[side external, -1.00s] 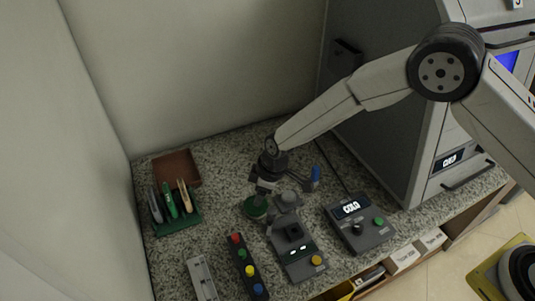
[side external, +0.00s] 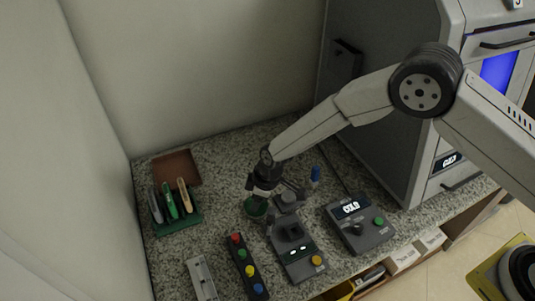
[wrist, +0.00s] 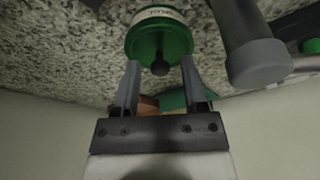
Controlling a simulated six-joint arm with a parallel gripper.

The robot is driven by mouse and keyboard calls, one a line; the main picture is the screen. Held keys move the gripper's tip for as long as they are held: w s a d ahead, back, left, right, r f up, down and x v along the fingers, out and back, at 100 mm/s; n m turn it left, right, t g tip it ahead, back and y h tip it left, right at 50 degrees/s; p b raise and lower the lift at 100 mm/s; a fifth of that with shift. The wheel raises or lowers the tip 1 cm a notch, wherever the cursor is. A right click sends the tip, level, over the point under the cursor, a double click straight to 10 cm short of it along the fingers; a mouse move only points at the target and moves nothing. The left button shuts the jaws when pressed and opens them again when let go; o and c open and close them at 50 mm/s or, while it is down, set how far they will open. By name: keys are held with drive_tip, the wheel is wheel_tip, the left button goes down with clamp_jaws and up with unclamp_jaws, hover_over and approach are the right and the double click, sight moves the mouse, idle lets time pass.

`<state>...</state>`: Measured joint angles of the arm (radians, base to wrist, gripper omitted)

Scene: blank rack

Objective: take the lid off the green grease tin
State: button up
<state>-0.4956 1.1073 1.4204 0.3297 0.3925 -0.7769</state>
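The green grease tin (side external: 255,209) stands on the speckled counter, left of a grey bench device, partly hidden by my gripper in the side view. In the wrist view the tin (wrist: 146,15) shows a pale label, and its green lid (wrist: 178,42) has a dark round knob (wrist: 160,69). My gripper (wrist: 160,68) is open, with its two fingers apart on either side of the knob. I see gaps between the knob and the fingers. In the side view my gripper (side external: 258,197) is low over the tin; its fingertips are hard to make out there.
The grey bench device (side external: 288,199) with a blue-tipped handle (side external: 315,174) stands close right of the tin. A control box (side external: 357,224) and a button strip (side external: 246,268) are nearby.

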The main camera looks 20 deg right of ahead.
clamp_jaws()
drive_tip(key=shift+r, duration=0.15)
wheel_tip(320, 180, up, 10)
idle(0.7)
idle(0.4)
